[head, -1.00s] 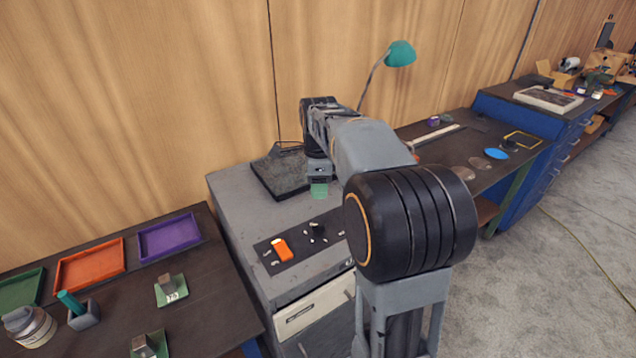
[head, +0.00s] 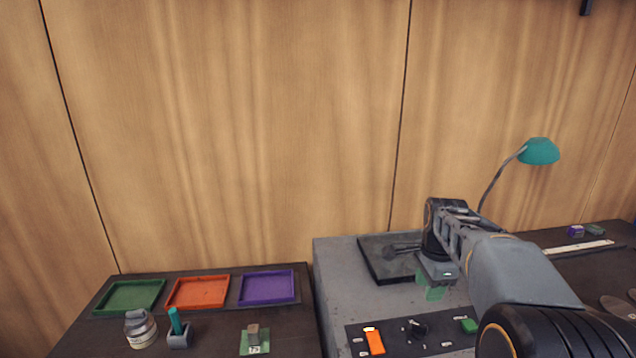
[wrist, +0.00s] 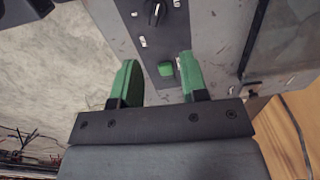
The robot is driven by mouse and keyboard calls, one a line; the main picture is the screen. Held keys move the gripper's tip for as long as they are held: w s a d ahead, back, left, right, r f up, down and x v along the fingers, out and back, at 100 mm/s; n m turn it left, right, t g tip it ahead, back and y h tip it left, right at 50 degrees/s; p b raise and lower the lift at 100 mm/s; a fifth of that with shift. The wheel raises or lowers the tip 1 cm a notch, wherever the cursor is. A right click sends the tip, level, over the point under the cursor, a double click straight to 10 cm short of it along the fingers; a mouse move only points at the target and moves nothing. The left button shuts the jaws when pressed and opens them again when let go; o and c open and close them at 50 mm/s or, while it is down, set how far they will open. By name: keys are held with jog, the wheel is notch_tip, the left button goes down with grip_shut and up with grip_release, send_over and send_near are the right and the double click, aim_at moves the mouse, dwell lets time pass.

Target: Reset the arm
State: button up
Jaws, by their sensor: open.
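My gripper (head: 432,291) hangs above the grey cabinet at the lower right of the head view, with my arm reaching in from the lower right corner. In the wrist view the green button (wrist: 166,69) shows beyond the fingers, and the knob (wrist: 155,12) is at the top edge.
A dark plate (head: 372,262) lies behind my gripper. A teal lamp (head: 538,151) stands at right. The left table holds green (head: 130,310), orange (head: 198,305) and purple (head: 266,301) trays, a jar (head: 140,330), and a teal-handled item in a holder (head: 178,341).

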jog(key=s+a+f+n+t, duration=0.1)
jog(key=s+a+n, duration=0.3)
jog(key=s+n, duration=0.4)
jog(key=s+a+f+n+t, duration=0.2)
jog(key=s+a+n, duration=0.3)
jog(key=s+n, duration=0.3)
jog(key=shift+s+a+f+n+t, duration=0.2)
jog(key=shift+a+f+n+t, duration=0.15)
jog(key=shift+n, duration=0.35)
jog(key=shift+d, duration=0.1)
